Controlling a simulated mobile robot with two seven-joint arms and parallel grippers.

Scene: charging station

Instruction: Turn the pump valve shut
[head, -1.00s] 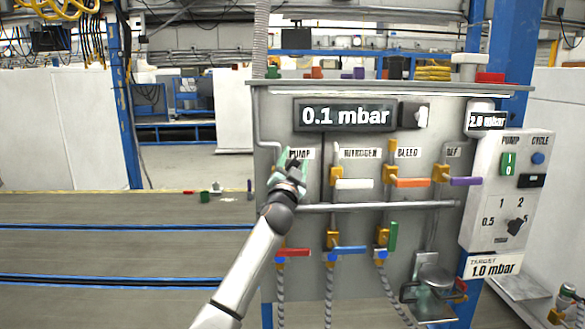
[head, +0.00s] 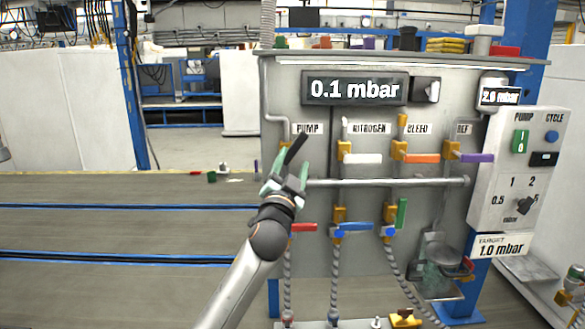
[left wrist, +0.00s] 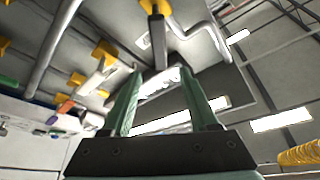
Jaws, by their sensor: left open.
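The pump valve's black handle (head: 295,149) sits under the PUMP label (head: 308,129) on the grey panel and slants up to the right in the head view. In the left wrist view the black handle (left wrist: 158,40) runs down from a yellow valve body (left wrist: 155,6). My left gripper (head: 290,168), with green fingers, is open just below the handle. In the left wrist view the handle's free end lies ahead of the gap between the fingertips (left wrist: 160,73); I cannot tell whether they touch it. The valve body is hard to see in the head view. The display (head: 355,89) reads 0.1 mbar.
Neighbouring valves have white (head: 362,158), orange (head: 422,158) and purple (head: 477,157) handles. A horizontal pipe (head: 400,182) crosses below them. Red (head: 304,227), blue (head: 355,226) and green (head: 402,213) handles sit lower. A control box (head: 520,170) stands at right.

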